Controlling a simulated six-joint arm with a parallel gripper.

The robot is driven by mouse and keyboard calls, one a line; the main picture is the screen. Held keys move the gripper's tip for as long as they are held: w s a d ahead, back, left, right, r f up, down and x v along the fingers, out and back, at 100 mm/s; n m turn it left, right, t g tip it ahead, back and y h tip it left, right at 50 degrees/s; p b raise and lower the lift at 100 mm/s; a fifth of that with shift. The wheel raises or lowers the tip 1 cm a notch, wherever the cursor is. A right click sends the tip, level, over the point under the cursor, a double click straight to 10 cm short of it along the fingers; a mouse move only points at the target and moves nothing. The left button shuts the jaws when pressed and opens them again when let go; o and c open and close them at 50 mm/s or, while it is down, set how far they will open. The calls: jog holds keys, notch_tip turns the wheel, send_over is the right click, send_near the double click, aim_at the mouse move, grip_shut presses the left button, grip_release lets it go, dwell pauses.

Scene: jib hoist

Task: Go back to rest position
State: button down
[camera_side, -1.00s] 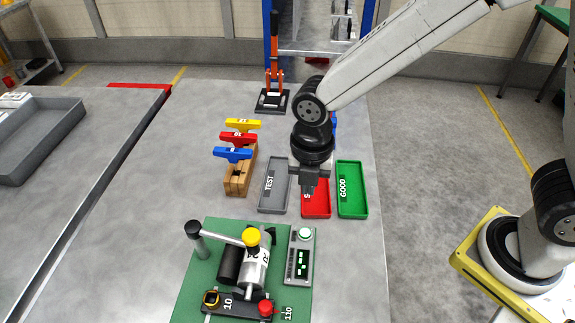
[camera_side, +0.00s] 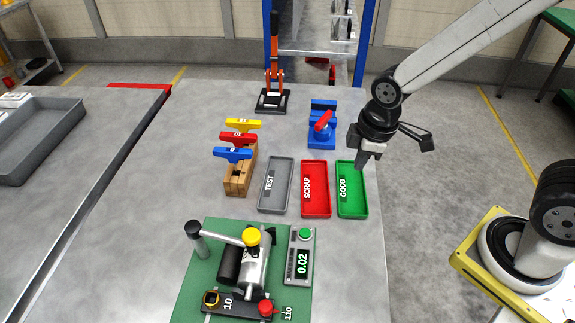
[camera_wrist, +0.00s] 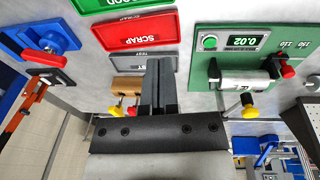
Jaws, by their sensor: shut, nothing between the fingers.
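My gripper (camera_side: 362,163) is shut and empty. In the side view it hangs in the air near the right edge of the table, over or just beside the far end of the green GOOD tray (camera_side: 352,205). In the wrist view its shut fingers (camera_wrist: 158,85) stand in the middle of the picture, with the trays beyond them. The red SCRAP tray (camera_side: 316,206) and grey TEST tray (camera_side: 275,203) lie to its left. All three trays look empty in the side view.
A blue vise (camera_side: 321,140) with a red handle stands behind the trays. A wooden block (camera_side: 238,182) holds yellow, red and blue handled tools. The green hoist board (camera_side: 190,300) with a display reading 0.02 (camera_side: 302,264) is in front. An orange-handled press (camera_side: 273,95) stands behind.

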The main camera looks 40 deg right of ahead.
jog(key=shift+s+d+f+m+t, duration=0.15)
jog(key=shift+s+d+m, duration=0.3)
jog(key=shift+d+m, duration=0.8)
jog(key=shift+s+d+r+m+t, duration=0.1)
jog(key=shift+s+d+m, duration=0.4)
jog(key=shift+m, duration=1.3)
jog(key=shift+s+d+f+m+t, duration=0.15)
jog(key=shift+s+d+m, duration=0.25)
jog(key=shift+d+m, duration=0.85)
jog(key=shift+a+m, duration=0.3)
jog(key=shift+a, duration=0.05)
